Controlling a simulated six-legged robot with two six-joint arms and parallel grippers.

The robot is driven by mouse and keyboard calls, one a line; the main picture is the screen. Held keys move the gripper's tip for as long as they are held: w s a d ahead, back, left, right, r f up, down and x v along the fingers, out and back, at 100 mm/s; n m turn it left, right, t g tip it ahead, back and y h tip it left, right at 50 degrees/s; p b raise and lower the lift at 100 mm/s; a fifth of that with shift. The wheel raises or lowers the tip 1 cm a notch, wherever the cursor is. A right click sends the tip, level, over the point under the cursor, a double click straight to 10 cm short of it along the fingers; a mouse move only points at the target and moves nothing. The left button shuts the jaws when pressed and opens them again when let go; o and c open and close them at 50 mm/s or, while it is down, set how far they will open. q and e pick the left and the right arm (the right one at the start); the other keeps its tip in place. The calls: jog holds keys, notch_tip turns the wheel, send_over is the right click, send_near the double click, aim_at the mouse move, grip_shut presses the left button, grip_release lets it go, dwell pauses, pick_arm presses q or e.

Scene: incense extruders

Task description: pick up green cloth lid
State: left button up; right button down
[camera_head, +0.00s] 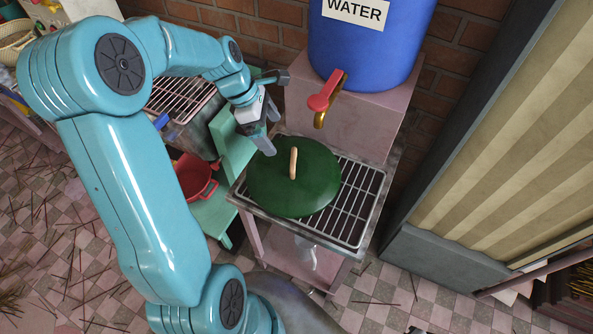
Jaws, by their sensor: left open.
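The green cloth lid (310,184) is a round, dark green disc with a short tan handle (293,163) standing near its middle. It lies on a metal wire rack (362,196) set on a pink stand. My left gripper (272,134) is open and empty, just above and beyond the lid's upper left edge, to the upper left of the handle. Its fingers are apart from the handle. I cannot tell whether a fingertip touches the lid's rim. My right gripper is not in view.
A blue water barrel (364,45) with a red-handled tap (327,98) stands on a pink block behind the rack. A red pot (196,178) sits at the left on a green stand. A dark wall edge (470,125) rises at the right. Sticks litter the tiled floor.

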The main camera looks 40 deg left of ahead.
aim_at(292, 156)
pick_arm(q)
jog(key=x, duration=0.7)
jog(key=shift+w+d+f, duration=0.1)
jog(key=shift+d+f, duration=0.05)
jog(key=shift+f, duration=0.05)
jog(key=p+x, duration=0.1)
jog(key=x, duration=0.3)
jog(key=shift+w+d+f, duration=0.2)
jog(key=shift+d, duration=0.05)
jog(key=shift+w+f, duration=0.1)
jog(key=shift+f, duration=0.3)
jog(key=shift+d+r, duration=0.1)
jog(key=shift+c, duration=0.3)
jog(key=c, duration=1.2)
jog(key=shift+o, duration=0.2)
jog(key=shift+r, duration=0.1)
